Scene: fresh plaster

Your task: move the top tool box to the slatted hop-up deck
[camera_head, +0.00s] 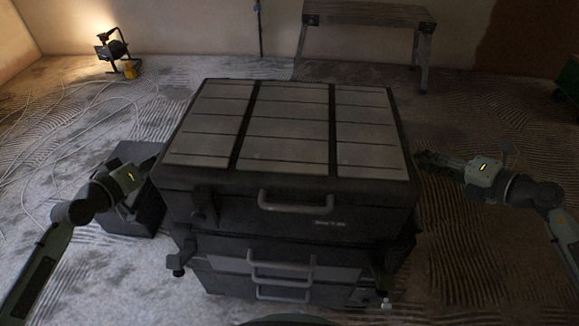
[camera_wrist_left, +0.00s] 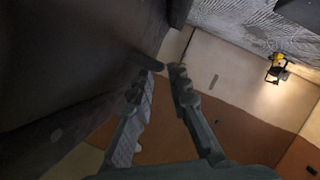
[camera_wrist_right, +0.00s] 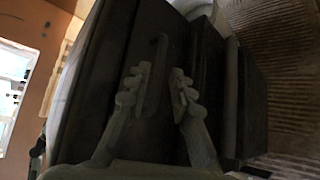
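The top tool box (camera_head: 290,160) is large and dark with grey lid panels and a front handle. It sits level on a stack of tool boxes (camera_head: 285,270). My left gripper (camera_head: 153,165) is at its left side; the left wrist view shows its fingers (camera_wrist_left: 166,68) slightly apart beside the box's dark wall (camera_wrist_left: 70,60). Contact there is unclear. My right gripper (camera_head: 425,160) is at the right side; its fingers (camera_wrist_right: 161,72) are apart, facing a side handle (camera_wrist_right: 155,85). No grip shows. The slatted hop-up deck (camera_head: 368,14) stands at the back.
A dark case (camera_head: 130,215) stands on the floor left of the stack, under my left gripper. A lit work lamp (camera_head: 113,48) and loose cables (camera_head: 60,125) are at the back left. A green object (camera_head: 568,80) is at the far right. Ridged floor lies clear between stack and deck.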

